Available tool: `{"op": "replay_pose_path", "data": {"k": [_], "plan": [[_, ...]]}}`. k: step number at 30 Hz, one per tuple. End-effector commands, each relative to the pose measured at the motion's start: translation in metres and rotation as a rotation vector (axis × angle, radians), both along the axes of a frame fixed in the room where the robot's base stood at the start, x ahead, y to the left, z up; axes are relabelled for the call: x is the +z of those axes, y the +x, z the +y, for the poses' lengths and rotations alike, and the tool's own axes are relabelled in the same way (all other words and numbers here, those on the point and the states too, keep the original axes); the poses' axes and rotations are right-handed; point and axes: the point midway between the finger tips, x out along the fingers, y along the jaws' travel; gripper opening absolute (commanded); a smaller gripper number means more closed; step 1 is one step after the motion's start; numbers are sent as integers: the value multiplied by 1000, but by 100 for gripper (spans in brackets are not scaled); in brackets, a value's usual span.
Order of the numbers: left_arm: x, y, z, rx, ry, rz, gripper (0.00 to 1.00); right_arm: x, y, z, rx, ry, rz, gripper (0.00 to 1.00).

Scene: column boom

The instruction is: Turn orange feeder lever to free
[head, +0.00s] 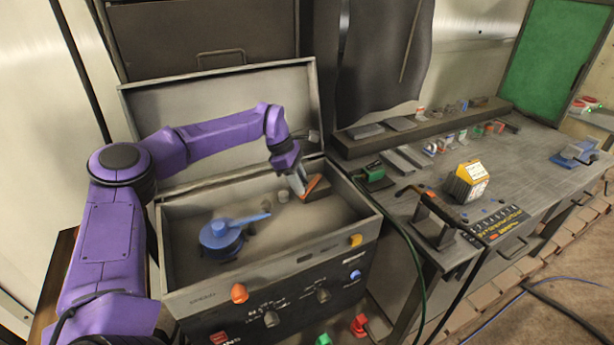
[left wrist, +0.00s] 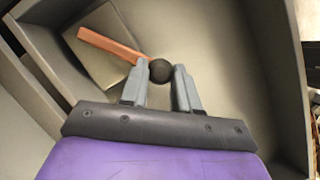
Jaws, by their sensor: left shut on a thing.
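The orange feeder lever (head: 313,185) stands at the back right inside the open grey machine box (head: 185,297). In the left wrist view the lever (left wrist: 108,43) is an orange bar that runs from upper left to a dark round knob (left wrist: 159,70). My left gripper (head: 300,188) reaches down into the box at the lever. In the left wrist view its two fingers (left wrist: 160,82) are closed on the knob, one on each side. A pale block (left wrist: 100,62) lies under the bar. My right gripper is not in view.
A blue spool with an arm (head: 222,235) sits in the box at the left. The raised lid (head: 225,115) stands behind. A workbench (head: 400,185) with a yellow block (head: 467,182) and small tools is on the right.

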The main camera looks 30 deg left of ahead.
Motion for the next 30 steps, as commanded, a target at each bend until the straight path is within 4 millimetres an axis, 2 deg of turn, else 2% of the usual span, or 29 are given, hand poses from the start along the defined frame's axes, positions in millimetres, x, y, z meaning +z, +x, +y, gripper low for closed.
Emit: {"op": "replay_pose_path", "data": {"k": [3,13,30], "plan": [[4,1,8,-79,0,-2,0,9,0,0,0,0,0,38],[2,2,21,-238,1,-3,0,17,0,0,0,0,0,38],[2,3,25,-281,2,-8,0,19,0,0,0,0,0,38]]}}
